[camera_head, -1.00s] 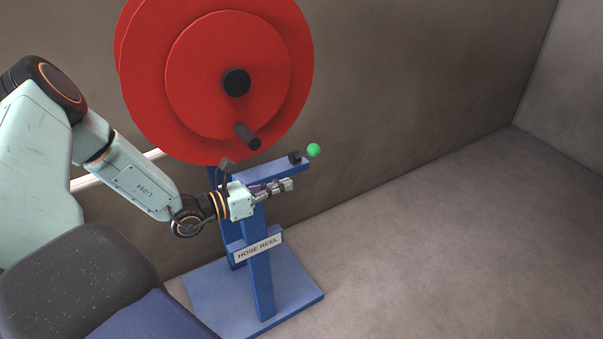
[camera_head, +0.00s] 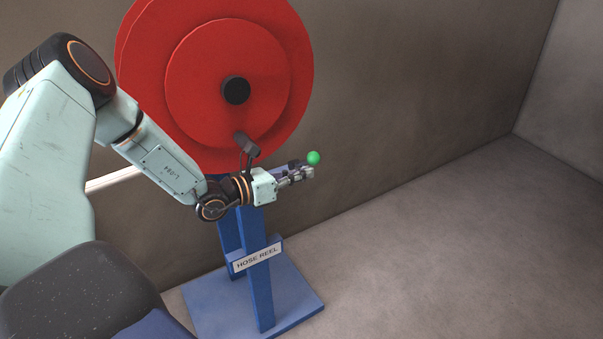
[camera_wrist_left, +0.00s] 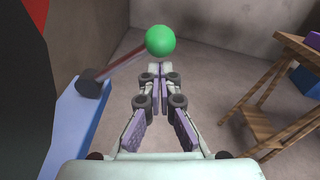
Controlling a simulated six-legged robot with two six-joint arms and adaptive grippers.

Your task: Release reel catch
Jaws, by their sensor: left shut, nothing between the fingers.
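The hose reel's red drum (camera_head: 275,60) stands on a blue frame (camera_head: 259,290). The catch has a green ball knob (camera_head: 313,158) at the right end of the reel's blue arm. In the left wrist view the green knob (camera_wrist_left: 160,41) sits on a thin reddish rod (camera_wrist_left: 125,63) running from a dark pivot (camera_wrist_left: 92,87) on the blue arm (camera_wrist_left: 65,125). My left gripper (camera_head: 308,172) is shut and empty, its tips right by the knob; I cannot tell whether they touch it. In the head view my gripper partly hides the pivot and rod.
The reel's dark crank handle (camera_head: 247,145) is just above my left wrist. The wall (camera_head: 420,80) is behind the reel. The floor (camera_head: 430,260) to the right is clear in the head view. A wooden stand (camera_wrist_left: 275,90) shows at right in the wrist view.

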